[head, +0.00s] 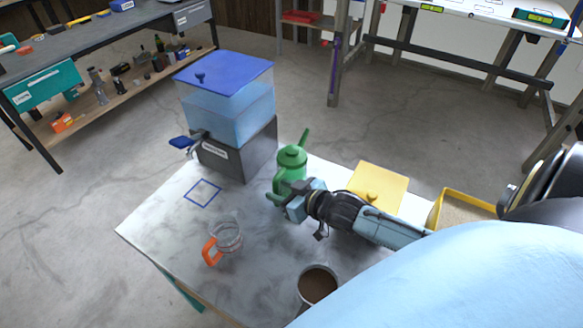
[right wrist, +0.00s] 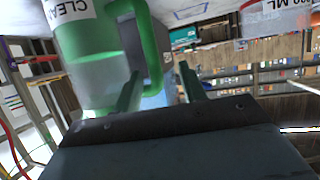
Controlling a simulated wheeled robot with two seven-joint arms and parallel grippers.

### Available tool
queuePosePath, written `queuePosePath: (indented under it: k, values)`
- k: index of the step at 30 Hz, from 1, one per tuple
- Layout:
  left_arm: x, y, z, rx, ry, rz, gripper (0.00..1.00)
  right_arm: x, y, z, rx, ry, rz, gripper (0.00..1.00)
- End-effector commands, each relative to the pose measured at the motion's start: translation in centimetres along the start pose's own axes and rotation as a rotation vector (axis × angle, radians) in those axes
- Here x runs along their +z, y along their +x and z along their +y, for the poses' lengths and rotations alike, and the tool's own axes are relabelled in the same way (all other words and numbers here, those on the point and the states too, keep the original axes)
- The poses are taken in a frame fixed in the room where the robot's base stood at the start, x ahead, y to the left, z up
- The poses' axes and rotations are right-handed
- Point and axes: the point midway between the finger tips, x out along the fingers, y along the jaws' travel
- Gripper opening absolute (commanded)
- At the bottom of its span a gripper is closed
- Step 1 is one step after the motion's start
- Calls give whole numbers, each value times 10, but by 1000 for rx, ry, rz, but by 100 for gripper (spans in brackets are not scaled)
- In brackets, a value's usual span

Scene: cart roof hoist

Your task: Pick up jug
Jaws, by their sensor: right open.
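A clear jug (head: 228,238) with an orange handle stands on the small table, left of my right gripper. A green spouted can (head: 291,168) with a lid stands farther back. In the right wrist view this can (right wrist: 85,50) fills the left side, with a label partly reading "CLEAN" and a green handle (right wrist: 153,50). My right gripper (head: 272,198) is at the can's near side, its fingers open. In the right wrist view, the handle is between or just beyond the right gripper's fingertips (right wrist: 160,70); contact is unclear. My left gripper is out of view.
A blue-lidded water tank (head: 228,105) with a tap stands on the table's back corner. A blue square outline (head: 203,193) marks the tabletop (head: 180,235). A brown-filled cup (head: 317,285), a yellow block (head: 378,183) and a yellow tray (head: 440,208) are nearby.

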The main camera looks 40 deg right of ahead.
Motion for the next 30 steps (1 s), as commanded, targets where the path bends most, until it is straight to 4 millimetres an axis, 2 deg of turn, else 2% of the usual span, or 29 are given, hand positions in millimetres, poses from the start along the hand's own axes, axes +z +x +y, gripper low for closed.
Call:
queuePosePath:
  k: [3, 6, 12, 21, 23, 30]
  values:
    - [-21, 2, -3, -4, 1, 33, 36, 1, 9, 2, 0, 0, 1, 42]
    - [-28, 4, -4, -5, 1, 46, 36, 3, 24, 5, 0, -1, 2, 42]
    - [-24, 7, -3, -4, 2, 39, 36, 5, 48, 6, -1, 1, 1, 42]
    - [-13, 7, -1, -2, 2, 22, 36, 5, 52, 6, -1, 1, 1, 42]
    - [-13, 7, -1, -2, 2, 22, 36, 5, 52, 6, -1, 1, 1, 36]
    - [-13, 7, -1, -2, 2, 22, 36, 5, 52, 6, -1, 0, 0, 5]
